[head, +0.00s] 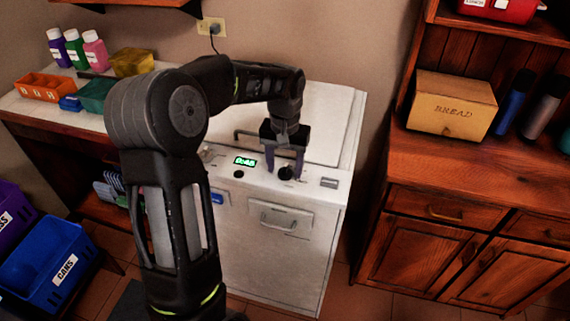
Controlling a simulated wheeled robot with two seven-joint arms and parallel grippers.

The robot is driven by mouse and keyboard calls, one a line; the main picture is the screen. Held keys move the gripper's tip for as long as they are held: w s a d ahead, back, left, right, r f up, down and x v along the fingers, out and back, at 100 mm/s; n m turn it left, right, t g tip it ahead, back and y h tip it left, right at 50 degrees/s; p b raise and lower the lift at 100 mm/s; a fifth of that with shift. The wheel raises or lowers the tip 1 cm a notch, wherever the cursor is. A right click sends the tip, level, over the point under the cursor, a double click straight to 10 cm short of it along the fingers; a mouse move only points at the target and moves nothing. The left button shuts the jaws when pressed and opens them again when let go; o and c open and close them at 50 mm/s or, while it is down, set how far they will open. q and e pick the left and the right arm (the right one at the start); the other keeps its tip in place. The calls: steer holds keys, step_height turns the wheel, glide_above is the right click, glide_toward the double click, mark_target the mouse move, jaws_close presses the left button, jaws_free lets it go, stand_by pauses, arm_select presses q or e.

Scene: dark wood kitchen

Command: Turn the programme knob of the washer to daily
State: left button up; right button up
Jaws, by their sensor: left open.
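The white washer (278,245) stands in the middle of the head view. Its top panel carries a green lit display (245,161) reading what looks like 0:45. A dark round knob (286,173) sits on the panel to the right of the display. My left gripper (284,168) points down over the panel, its fingers open and spread to either side of this knob. I cannot tell whether the fingers touch it. The knob's markings are too small to read. My right gripper is not in view.
A wooden cabinet (440,250) with a bread box (452,104) stands to the right. A counter with bottles (76,48) and an orange tray (43,87) is at the left. A blue crate (48,262) sits low at the left. A wall socket (212,27) is behind.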

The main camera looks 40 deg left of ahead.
arm_select(q)
steer(key=shift+c, duration=0.2)
jaws_close()
stand_by(0.4)
